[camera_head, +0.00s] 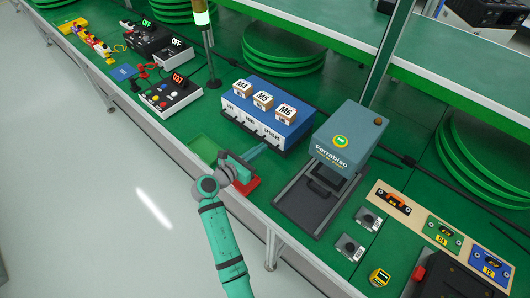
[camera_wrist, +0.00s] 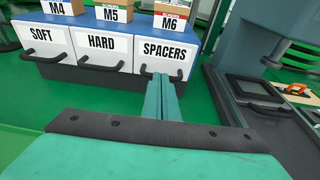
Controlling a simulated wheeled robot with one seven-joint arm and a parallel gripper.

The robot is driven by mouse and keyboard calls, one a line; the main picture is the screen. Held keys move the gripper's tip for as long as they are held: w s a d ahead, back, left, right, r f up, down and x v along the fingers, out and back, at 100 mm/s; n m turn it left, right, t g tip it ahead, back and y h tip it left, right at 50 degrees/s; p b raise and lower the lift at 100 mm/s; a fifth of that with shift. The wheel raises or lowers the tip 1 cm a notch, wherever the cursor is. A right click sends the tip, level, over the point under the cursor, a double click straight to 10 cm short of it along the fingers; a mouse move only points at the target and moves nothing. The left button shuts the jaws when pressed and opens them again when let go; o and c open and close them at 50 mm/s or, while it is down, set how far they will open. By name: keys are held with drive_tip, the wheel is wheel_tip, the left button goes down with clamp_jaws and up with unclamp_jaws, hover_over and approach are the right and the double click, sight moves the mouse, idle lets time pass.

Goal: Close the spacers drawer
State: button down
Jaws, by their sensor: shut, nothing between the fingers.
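The spacers drawer (camera_head: 273,140) is the rightmost of three white-fronted drawers in a blue-topped cabinet (camera_head: 294,127). In the wrist view its front (camera_wrist: 166,53) looks about level with the hard drawer front (camera_wrist: 103,47) beside it; no open interior shows. My gripper (camera_head: 264,147) is shut and empty, with its fingers pointing at the spacers front. In the wrist view the closed fingertips (camera_wrist: 160,78) overlap the dark drawer handle (camera_wrist: 147,72) and partly hide it. I cannot tell whether they touch it.
Boxes marked M4, M5 and M6 (camera_head: 286,112) stand on the cabinet. A grey-blue press (camera_head: 348,140) stands close to the right. A red block (camera_head: 246,186) is beside my wrist, and a green tray (camera_head: 203,148) lies left of it. Bare green bench shows before the cabinet.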

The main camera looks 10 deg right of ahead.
drive_tip(key=shift+w+d+r, duration=0.15)
drive_tip(key=shift+d, duration=0.3)
drive_tip(key=shift+a, duration=0.55)
drive_tip(key=v, duration=1.4)
drive_tip(key=shift+f, duration=0.25)
drive_tip(key=shift+d, duration=0.1)
